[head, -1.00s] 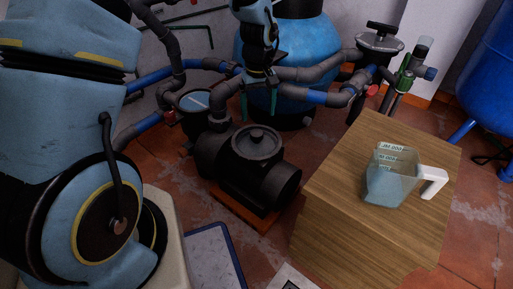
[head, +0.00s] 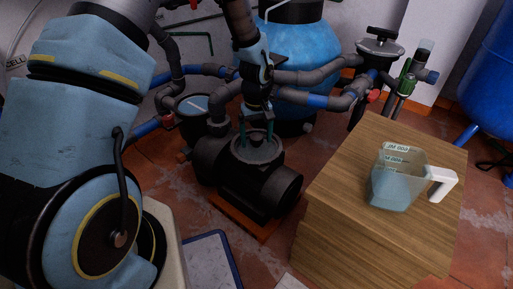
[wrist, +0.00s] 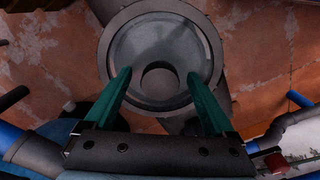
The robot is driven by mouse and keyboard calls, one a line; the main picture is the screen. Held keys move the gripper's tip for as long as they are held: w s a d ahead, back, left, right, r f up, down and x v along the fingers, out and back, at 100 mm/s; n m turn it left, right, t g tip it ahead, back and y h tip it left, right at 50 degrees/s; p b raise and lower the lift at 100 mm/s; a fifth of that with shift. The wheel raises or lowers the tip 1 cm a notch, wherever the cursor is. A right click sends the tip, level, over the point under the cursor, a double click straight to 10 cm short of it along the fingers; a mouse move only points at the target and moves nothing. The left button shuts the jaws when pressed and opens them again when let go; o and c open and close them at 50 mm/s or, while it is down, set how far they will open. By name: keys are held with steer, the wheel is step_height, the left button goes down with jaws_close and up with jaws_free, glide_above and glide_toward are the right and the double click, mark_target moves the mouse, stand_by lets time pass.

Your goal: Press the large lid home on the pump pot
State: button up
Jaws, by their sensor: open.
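The large lid (head: 270,152) is a dark grey disc with a round centre knob, lying on the mouth of the black pump pot (head: 262,188). In the wrist view the lid (wrist: 150,40) appears inside the pot's ring-shaped rim (wrist: 107,72). I cannot tell how deep it sits. My gripper (head: 256,140) is above the lid, pointing down, with its teal fingers apart. In the wrist view my gripper (wrist: 157,75) has one finger on each side of the knob, holding nothing. Whether the fingertips touch the lid is unclear.
A smaller dark pot (head: 192,107) stands behind left among grey and blue pipes (head: 310,76). A blue tank (head: 300,45) is behind. A wooden stand (head: 330,190) at right bears a clear jug (head: 395,185). Red floor tiles (head: 170,160) show at left.

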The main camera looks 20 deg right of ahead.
jaws_close()
stand_by(0.6)
